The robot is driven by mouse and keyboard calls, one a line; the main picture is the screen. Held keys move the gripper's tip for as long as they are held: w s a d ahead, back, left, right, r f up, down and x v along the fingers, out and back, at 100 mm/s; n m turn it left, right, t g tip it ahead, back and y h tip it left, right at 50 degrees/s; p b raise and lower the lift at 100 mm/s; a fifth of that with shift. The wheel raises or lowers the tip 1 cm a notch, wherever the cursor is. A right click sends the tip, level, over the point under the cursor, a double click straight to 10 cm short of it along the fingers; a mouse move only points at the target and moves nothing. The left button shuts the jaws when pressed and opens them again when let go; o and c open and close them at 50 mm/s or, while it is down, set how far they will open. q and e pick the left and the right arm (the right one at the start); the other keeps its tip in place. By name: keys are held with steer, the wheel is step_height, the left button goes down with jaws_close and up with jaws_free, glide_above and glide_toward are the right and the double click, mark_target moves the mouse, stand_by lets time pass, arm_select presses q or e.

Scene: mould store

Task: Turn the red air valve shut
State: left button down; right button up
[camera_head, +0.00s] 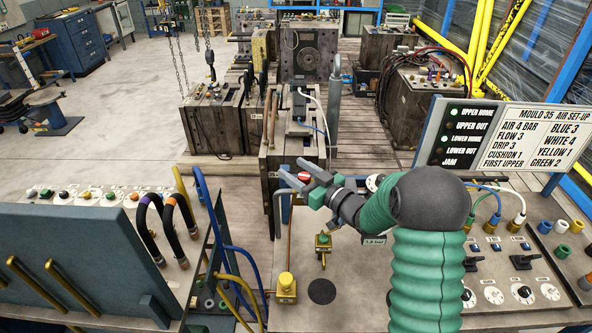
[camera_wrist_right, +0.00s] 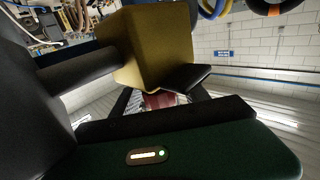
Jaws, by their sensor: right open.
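My right gripper (camera_head: 298,173) reaches in from the lower right in the head view, its fingers apart and pointing left above the bench. A small red part (camera_head: 304,177) shows between the fingers; it may be the red valve, but most of it is hidden. In the right wrist view a brass-coloured block (camera_wrist_right: 155,45) is close to the camera, near the dark finger parts. A small dull red thing (camera_wrist_right: 162,99) shows below it. I cannot tell whether the fingers touch either one. My left gripper is not in view.
A green-topped brass valve (camera_head: 323,243) and a yellow-topped brass valve (camera_head: 286,287) stand on the bench below the gripper. A sign board (camera_head: 505,135) stands at right. Blue hoses (camera_head: 205,195) and a blue-grey panel (camera_head: 75,265) are at left. Heavy moulds (camera_head: 215,115) stand behind.

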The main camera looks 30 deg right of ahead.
steer(key=shift+d+f, duration=0.1)
steer(key=shift+d, duration=0.2)
steer(key=c, duration=0.4)
steer(key=shift+a+r, duration=0.2)
steer(key=shift+a, duration=0.25)
jaws_close()
steer(key=shift+d, duration=0.1)
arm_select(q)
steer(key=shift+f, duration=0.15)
arm_select(e)
steer(key=shift+d, duration=0.15)
